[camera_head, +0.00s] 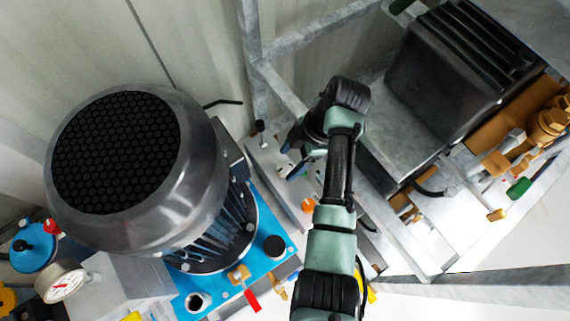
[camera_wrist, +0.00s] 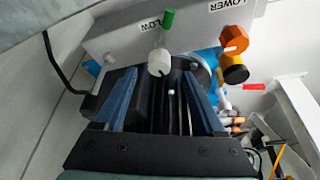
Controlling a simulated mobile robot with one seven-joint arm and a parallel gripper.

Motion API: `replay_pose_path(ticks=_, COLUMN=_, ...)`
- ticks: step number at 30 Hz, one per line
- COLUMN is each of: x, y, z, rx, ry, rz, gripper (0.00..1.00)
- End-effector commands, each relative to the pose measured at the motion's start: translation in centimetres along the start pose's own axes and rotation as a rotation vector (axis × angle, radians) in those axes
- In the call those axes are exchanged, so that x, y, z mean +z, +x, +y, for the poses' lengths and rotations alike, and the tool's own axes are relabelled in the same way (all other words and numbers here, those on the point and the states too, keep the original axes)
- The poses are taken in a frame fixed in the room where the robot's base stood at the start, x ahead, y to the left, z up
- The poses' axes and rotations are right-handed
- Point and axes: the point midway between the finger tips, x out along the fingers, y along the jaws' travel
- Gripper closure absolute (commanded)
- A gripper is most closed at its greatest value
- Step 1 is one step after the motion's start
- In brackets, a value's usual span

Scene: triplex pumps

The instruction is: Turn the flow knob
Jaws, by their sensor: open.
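In the wrist view, a panel (camera_wrist: 118,38) carries a label reading "LOW", with its first letter hidden, and another reading "LOWER". Beside the first label is a valve handle with a green end (camera_wrist: 168,19) and a round white end (camera_wrist: 159,63); I take this as the flow knob. My gripper (camera_wrist: 160,74) is open, its two blue fingers pointing toward the panel. The white end appears between the fingertips in the picture; I cannot tell whether they touch it. In the head view my gripper (camera_head: 290,165) is beside the panel, and the flow knob is not clearly visible.
An orange knob (camera_wrist: 234,39) sits near the "LOWER" label. In the head view, a large motor (camera_head: 190,185) stands left on a blue base (camera_head: 278,225). Metal frame bars (camera_head: 282,92) and a dark finned pump block (camera_head: 440,85) flank the arm.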

Motion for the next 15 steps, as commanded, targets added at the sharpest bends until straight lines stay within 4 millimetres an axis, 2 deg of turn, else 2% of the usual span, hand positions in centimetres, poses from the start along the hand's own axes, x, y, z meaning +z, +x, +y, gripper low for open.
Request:
replay_pose_path(ticks=1, x=0.1, y=1.1, z=0.0, rx=-0.001, ry=0.000, rz=0.000, gripper=0.28)
replay_pose_path(ticks=6, x=0.0, y=2.8, z=0.0, rx=0.000, ry=0.000, rz=-0.001, gripper=0.28)
replay_pose_path(ticks=15, x=0.0, y=3.2, z=0.0, rx=0.001, ry=0.000, rz=-0.001, gripper=0.28)
